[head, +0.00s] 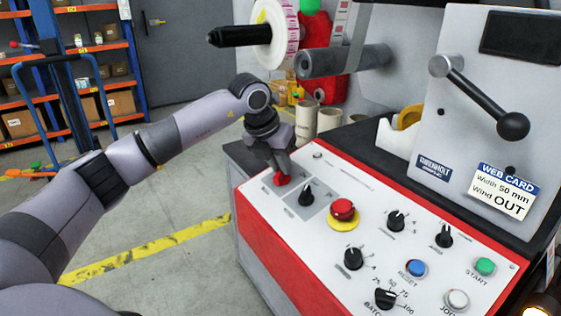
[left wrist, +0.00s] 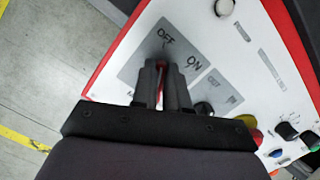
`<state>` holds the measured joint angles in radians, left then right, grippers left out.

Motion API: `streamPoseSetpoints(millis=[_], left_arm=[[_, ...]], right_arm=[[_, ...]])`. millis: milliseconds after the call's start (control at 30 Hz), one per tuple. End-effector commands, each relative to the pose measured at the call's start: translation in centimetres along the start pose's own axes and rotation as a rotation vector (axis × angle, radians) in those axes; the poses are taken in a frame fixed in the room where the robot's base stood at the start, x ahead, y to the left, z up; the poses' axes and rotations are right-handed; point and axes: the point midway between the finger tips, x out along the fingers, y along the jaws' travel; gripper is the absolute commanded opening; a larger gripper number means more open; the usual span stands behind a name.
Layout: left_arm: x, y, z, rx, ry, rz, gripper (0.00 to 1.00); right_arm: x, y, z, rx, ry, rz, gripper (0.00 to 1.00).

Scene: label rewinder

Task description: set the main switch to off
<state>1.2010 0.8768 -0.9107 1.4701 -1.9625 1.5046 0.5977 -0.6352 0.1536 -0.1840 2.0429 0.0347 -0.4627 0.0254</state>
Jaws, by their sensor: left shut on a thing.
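The main switch is a red rotary knob (head: 282,179) on a grey plate at the far left corner of the white control panel (head: 330,165). My left gripper (head: 281,168) reaches down onto it and is shut on it. In the left wrist view, a red strip of the main switch (left wrist: 162,67) shows between the fingertips (left wrist: 163,80). The OFF and ON marks are printed on the grey plate (left wrist: 140,60) just beyond the fingers. The fingers hide most of the knob, so I cannot tell exactly where it points. My right gripper is not in view.
A black selector knob (head: 306,194) sits close beside the main switch. A red emergency stop (head: 343,210) on a yellow base, several black knobs and coloured buttons fill the panel. A black-knobbed lever (head: 490,105) and a web card (head: 504,191) are at the right. Open floor lies left.

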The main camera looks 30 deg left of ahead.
Motion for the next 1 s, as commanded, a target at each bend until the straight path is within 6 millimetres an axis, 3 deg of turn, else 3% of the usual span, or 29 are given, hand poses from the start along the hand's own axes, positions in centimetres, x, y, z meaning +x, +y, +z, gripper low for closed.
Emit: streamPoseSetpoints(millis=[433, 467, 500, 533, 833, 1000], left_arm=[[-0.1, 0.0, 0.1, -0.016, -0.005, 0.001, 0.0], [-0.1, 0.0, 0.1, -0.016, -0.005, 0.001, 0.2], [-0.1, 0.0, 0.1, -0.015, -0.005, 0.001, 0.33], [-0.1, 0.0, 0.1, -0.015, -0.005, 0.001, 0.39], [-0.2, 0.0, 0.1, -0.013, -0.002, 0.001, 0.39], [-2.1, 0.0, 0.1, -0.012, -0.005, 0.001, 0.39]], right_arm=[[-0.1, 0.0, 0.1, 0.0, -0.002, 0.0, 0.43], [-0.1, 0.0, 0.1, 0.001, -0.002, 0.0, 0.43], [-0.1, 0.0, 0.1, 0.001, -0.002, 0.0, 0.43], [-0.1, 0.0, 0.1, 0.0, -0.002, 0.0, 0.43], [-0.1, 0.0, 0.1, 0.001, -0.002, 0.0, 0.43], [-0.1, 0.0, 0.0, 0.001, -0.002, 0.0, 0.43]])
